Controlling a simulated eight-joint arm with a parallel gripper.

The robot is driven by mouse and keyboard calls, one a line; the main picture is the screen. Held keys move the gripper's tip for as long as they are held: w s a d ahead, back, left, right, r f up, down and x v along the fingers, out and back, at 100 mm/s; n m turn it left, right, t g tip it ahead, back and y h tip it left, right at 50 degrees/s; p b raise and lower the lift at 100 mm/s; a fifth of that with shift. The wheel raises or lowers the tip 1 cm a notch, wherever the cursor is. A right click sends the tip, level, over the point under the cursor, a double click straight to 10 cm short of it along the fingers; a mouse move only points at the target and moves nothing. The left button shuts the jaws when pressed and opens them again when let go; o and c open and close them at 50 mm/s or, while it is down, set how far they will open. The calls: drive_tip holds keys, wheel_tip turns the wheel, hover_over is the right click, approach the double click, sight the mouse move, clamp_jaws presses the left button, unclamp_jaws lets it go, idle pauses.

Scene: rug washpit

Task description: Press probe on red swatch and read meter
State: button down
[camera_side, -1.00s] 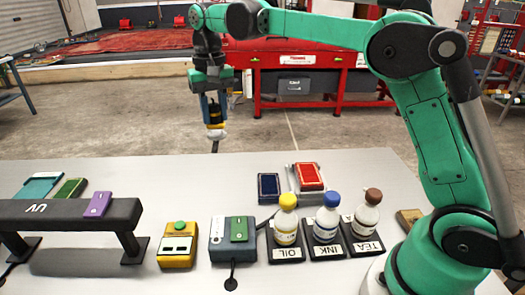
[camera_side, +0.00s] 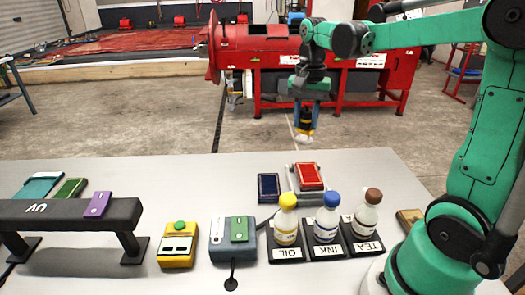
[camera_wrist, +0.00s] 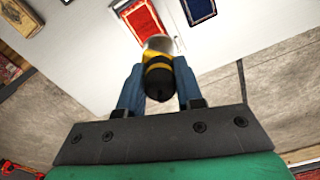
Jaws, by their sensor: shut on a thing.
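My gripper (camera_side: 306,115) is shut on the probe (camera_side: 306,130), a black and yellow piece with a pale tip. It hangs in the air above and behind the red swatch (camera_side: 309,176). In the wrist view the probe (camera_wrist: 158,75) sits between my blue fingers, with the red swatch (camera_wrist: 146,19) just past its tip and apart from it. The red swatch lies on a light grey tray (camera_side: 292,181). A grey box with a green panel (camera_side: 239,229) and a yellow device with a green button and two small windows (camera_side: 176,250) stand at the front; I cannot tell which is the meter.
A dark blue swatch (camera_side: 268,187) lies left of the tray. Oil (camera_side: 286,228), ink (camera_side: 326,225) and tea (camera_side: 364,220) bottles stand in front of the red swatch. A black UV stand (camera_side: 65,211) is at left. The table between is clear.

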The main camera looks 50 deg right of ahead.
drive_tip(key=shift+m, duration=0.4)
drive_tip(key=shift+s+d+f, duration=0.1)
drive_tip(key=shift+s+f, duration=0.2)
drive_tip(key=shift+f, duration=0.9)
drive_tip(key=shift+s+d+f, duration=0.1)
drive_tip(key=shift+s+f, duration=0.25)
drive_tip(key=shift+f, duration=0.8)
drive_tip(key=shift+s+d+f, duration=0.1)
drive_tip(key=shift+s+f, duration=0.2)
drive_tip(key=shift+f, duration=0.9)
drive_tip(key=shift+f, duration=0.5)
drive_tip(key=shift+r, duration=0.1)
wheel_tip(320, 180, up, 7)
